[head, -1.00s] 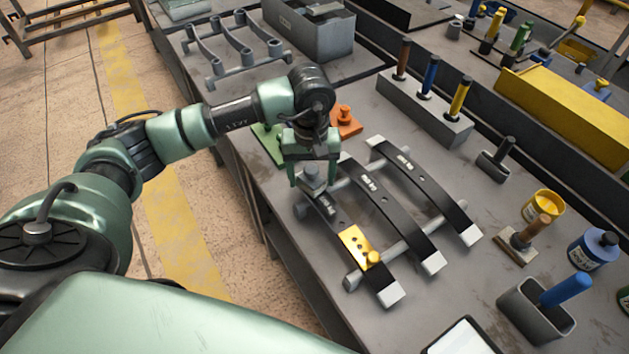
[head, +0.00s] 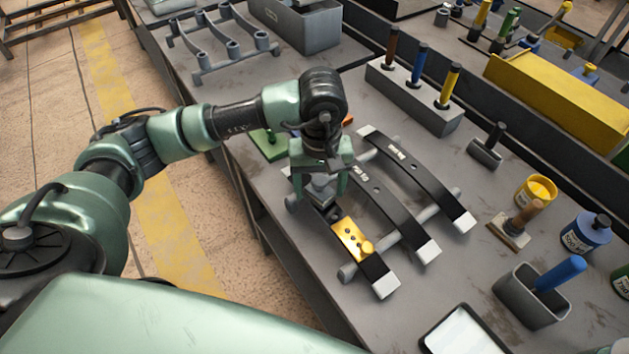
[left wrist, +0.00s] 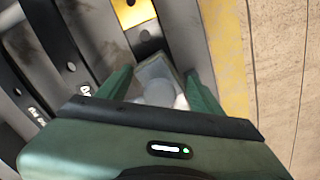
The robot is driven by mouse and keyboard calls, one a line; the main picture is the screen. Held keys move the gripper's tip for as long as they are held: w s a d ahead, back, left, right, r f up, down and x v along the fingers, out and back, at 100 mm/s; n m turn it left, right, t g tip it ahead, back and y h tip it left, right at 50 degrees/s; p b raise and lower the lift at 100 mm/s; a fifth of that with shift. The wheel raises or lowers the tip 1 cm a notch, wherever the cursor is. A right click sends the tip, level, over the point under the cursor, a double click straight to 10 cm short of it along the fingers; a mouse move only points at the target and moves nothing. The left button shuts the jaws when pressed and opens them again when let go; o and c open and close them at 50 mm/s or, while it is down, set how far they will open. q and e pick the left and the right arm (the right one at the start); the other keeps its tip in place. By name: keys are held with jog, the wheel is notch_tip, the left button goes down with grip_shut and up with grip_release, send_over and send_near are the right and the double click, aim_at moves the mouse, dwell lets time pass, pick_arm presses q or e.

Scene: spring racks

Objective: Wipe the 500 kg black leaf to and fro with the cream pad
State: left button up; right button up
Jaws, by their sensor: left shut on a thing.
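My left gripper (head: 320,184) is shut on the knob of a small pad (head: 321,194). A yellow plate (head: 350,240) with a knob lies lower on the same leaf, just beyond the pad. My right gripper is not in view.
Two more black leaves, the middle (head: 392,213) and the far one (head: 425,182), lie alongside on grey bars. A green plate (head: 270,150) lies behind my gripper. A brown-handled tool (head: 520,222), a yellow pot (head: 537,190) and a grey bin (head: 522,308) stand at right.

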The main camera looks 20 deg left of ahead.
pick_arm(q)
jog(key=shift+r+p, duration=0.85)
jog(key=shift+r, duration=2.15)
jog(key=shift+r, duration=1.5)
